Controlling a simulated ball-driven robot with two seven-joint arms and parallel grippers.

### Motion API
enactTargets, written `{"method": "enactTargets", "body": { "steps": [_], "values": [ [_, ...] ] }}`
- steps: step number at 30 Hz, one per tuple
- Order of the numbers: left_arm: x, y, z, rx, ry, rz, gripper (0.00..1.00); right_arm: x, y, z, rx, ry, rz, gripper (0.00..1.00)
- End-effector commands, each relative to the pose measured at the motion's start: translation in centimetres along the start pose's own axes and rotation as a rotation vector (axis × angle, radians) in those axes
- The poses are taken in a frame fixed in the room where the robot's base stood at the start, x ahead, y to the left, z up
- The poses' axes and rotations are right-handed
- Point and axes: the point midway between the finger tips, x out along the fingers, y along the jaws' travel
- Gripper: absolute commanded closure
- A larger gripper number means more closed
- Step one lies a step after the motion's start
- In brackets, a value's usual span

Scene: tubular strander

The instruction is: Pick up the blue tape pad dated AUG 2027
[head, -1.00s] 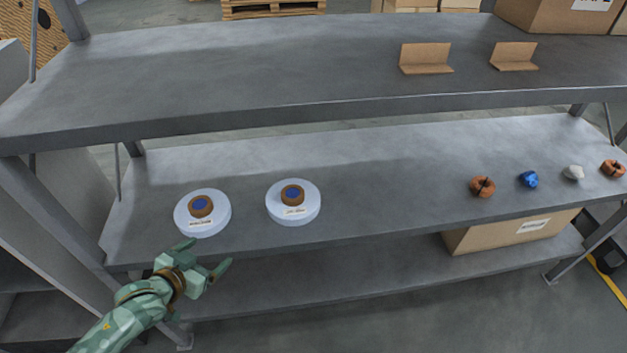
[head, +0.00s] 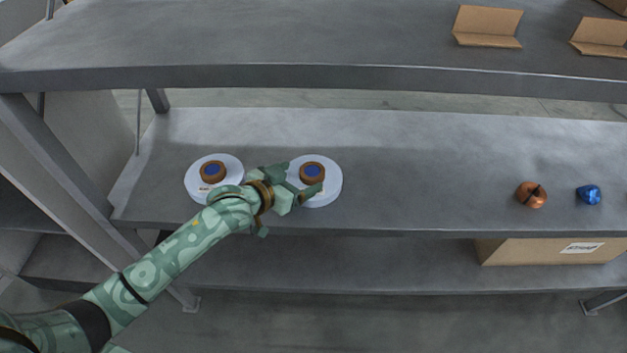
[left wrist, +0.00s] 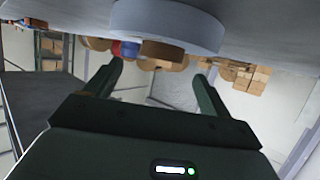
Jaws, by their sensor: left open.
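Two brown, round pads with blue centres sit on white round discs on the middle shelf. The left pad (head: 213,171) is on the left disc (head: 233,165), the right pad (head: 312,172) on the right disc (head: 333,190). The discs' labels are partly covered or too small to read, so I cannot tell which is AUG 2027. My left gripper (head: 296,181) is open and empty, at the right disc's near-left edge, its fingers partly covering that disc. The left wrist view shows its parted fingers (left wrist: 159,72) with a white disc (left wrist: 165,24) beyond. My right gripper is not in view.
An orange-brown ring (head: 531,194) and a blue lump (head: 588,195) lie on the same shelf (head: 430,170) to the right. The upper shelf's front edge (head: 350,78) runs above, with cardboard stands (head: 488,27) on it. A cardboard box (head: 520,251) is below. The shelf's middle is clear.

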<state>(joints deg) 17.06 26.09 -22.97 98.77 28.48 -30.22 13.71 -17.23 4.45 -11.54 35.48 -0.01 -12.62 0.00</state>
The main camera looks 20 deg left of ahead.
Motion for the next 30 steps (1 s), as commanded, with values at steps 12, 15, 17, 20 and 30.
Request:
{"method": "enactTargets", "body": {
  "steps": [12, 15, 17, 20, 30],
  "values": [
    [4.8, -0.1, 0.6, 0.0, -0.002, 0.0, 0.18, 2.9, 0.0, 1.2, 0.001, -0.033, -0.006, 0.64],
    [4.7, -0.1, 0.5, 0.0, -0.002, 0.0, 0.18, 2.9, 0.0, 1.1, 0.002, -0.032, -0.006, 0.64],
    [4.7, -0.1, 0.5, 0.0, -0.001, 0.0, 0.23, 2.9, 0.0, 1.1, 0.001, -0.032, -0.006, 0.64],
    [4.7, -0.2, 0.5, 0.0, -0.001, 0.0, 0.51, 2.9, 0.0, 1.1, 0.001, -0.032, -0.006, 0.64],
    [4.6, -0.2, 0.4, 0.001, 0.0, -0.001, 0.74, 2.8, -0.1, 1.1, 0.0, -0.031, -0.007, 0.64]
  ]
}}
